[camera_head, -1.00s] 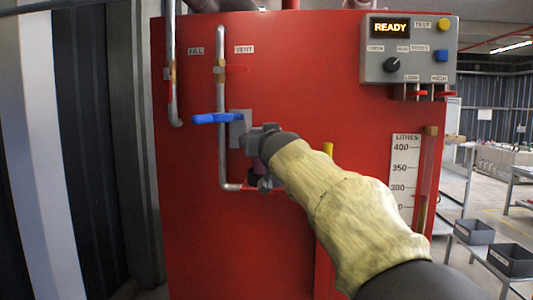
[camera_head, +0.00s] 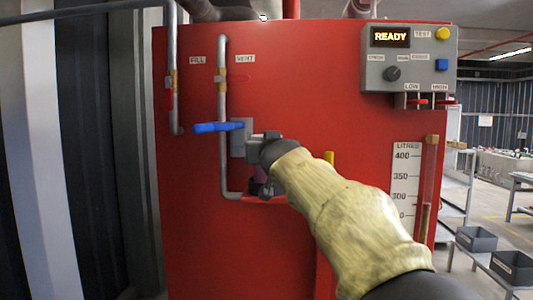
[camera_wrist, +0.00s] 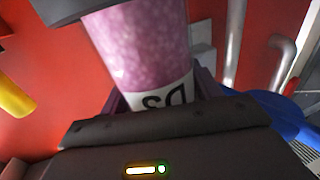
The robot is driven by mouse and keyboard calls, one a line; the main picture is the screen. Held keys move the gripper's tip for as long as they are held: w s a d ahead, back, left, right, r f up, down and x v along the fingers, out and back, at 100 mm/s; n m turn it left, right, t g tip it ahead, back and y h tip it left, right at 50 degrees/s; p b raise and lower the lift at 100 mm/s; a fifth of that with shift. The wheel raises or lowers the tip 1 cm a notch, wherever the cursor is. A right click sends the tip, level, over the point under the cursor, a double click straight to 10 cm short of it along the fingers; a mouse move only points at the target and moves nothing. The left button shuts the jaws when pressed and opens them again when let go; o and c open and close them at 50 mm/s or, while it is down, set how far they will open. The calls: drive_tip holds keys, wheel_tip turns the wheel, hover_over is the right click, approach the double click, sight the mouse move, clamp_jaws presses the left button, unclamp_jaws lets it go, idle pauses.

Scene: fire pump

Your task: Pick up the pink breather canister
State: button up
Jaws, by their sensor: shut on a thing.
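The pink breather canister shows large in the wrist view (camera_wrist: 140,50), a speckled pink cylinder with a white label band bearing dark letters at its lower end. My gripper (camera_wrist: 160,92) is shut on it, with a dark finger at each side of the label band. In the head view my gripper (camera_head: 262,188) is in front of the red tank, just right of the vent pipe, and only a small purple-pink patch of the canister (camera_head: 260,173) shows. My wrist and sleeved arm hide the rest. A grey cap or fitting covers the canister's top in the wrist view.
A blue lever (camera_head: 218,127) on a grey plate is close above left of my gripper. The vent pipe (camera_head: 223,150) runs beside it. A yellow part (camera_head: 328,157) is to the right. The control box (camera_head: 408,60) and litre gauge (camera_head: 405,180) are further right.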

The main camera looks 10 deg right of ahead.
wheel_tip(320, 180, up, 10)
drive_tip(key=p, duration=0.3)
drive_tip(key=shift+f, duration=0.15)
idle(0.4)
